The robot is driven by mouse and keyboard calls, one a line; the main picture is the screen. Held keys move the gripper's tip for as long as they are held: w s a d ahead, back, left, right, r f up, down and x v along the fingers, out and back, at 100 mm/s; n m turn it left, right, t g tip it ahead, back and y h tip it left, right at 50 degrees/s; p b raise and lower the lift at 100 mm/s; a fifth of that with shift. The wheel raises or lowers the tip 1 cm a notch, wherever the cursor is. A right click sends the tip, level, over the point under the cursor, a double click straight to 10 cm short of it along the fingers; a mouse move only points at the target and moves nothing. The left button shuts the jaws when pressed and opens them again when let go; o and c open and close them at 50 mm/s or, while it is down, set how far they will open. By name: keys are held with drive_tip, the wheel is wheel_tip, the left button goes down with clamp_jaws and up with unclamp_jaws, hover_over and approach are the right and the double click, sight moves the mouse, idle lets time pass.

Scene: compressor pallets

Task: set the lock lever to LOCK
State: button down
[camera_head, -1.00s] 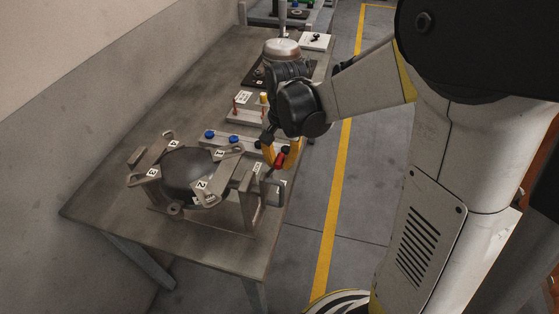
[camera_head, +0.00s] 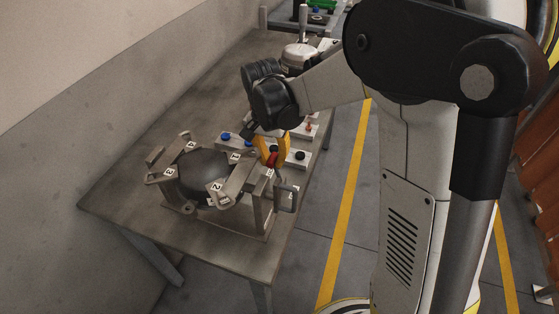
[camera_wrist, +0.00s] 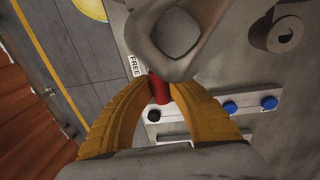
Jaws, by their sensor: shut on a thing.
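The lock lever's red grip (camera_head: 272,160) sits at the right end of the clamping fixture on the table. My gripper (camera_head: 271,154), with yellow fingers, is shut on this red grip from above. In the wrist view the red grip (camera_wrist: 158,90) lies between the two yellow fingertips (camera_wrist: 163,88). A white label reading FREE (camera_wrist: 135,66) is next to the grip there. No LOCK label is readable. The fixture (camera_head: 258,215) has numbered arms around a dark rounded body (camera_head: 204,172). The lever's lower part is mostly hidden.
A light panel with blue buttons (camera_head: 225,136) and a black button (camera_head: 300,155) is close behind the lever. A metal pot-like part (camera_head: 298,55) stands farther back. The table's left front (camera_head: 120,205) is clear. A grey loop (camera_head: 287,195) stands right of the fixture.

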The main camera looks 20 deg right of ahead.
drive_tip(key=shift+w+a+f, duration=0.25)
drive_tip(key=shift+w+a, duration=0.25)
drive_tip(key=shift+a, duration=0.25)
drive_tip(key=c, duration=1.3)
unclamp_jaws()
drive_tip(key=shift+o, duration=0.2)
wheel_tip(320, 180, up, 12)
drive_tip(key=shift+w+a, duration=0.25)
drive_tip(key=shift+a, duration=0.1)
drive_tip(key=shift+f, duration=0.1)
